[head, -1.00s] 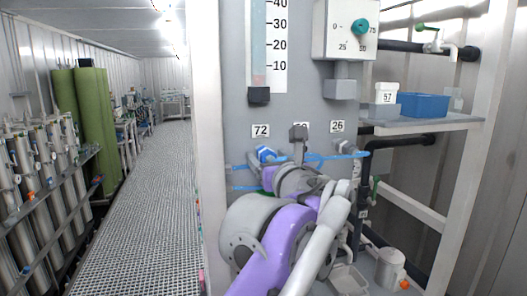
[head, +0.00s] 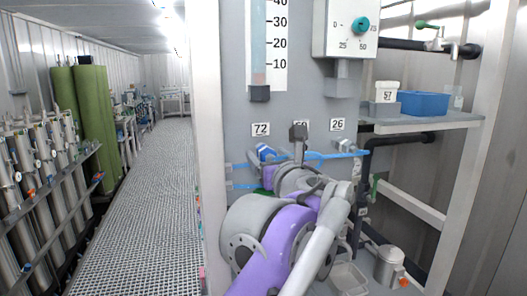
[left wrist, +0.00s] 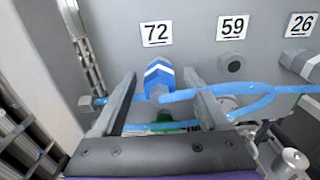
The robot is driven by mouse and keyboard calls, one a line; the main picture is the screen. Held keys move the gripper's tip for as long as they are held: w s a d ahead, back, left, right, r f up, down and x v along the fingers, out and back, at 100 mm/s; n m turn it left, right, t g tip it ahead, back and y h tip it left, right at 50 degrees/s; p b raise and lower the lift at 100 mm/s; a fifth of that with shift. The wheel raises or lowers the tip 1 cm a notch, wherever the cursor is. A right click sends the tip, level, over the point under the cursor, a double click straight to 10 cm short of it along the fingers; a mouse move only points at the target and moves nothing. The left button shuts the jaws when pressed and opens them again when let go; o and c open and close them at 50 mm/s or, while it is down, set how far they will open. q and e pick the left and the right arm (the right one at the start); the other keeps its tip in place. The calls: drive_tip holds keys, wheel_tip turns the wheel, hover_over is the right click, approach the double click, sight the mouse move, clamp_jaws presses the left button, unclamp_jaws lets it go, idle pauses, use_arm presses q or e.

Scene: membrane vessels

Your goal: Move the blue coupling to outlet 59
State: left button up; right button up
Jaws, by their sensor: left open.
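The blue coupling (left wrist: 158,76) with a white band sits on the wall outlet under label 72 (left wrist: 156,34). It also shows in the head view (head: 265,152), partly behind my gripper. My left gripper (left wrist: 160,84) is open, with one finger on each side of the coupling in the left wrist view; I cannot tell whether they touch it. In the head view my left gripper (head: 281,157) is in front of the panel, and part of it covers label 59. Outlet 59 (left wrist: 231,66) is a dark grey fitting under its label (left wrist: 233,27), right of the coupling. My right gripper is out of view.
Blue hose (left wrist: 262,89) runs across below the outlets. A fitting (left wrist: 304,66) sits under label 26. A gauge and a box with a teal knob (head: 360,24) are above. A shelf (head: 425,122) at right holds a blue bin (head: 424,104). A walkway is open at left.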

use_arm(q)
drive_tip(key=shift+s, duration=0.1)
idle(0.5)
drive_tip(key=shift+c, duration=0.3)
clamp_jaws()
drive_tip(key=shift+s+d, duration=0.1)
idle(0.4)
drive_tip(key=shift+v, duration=2.9)
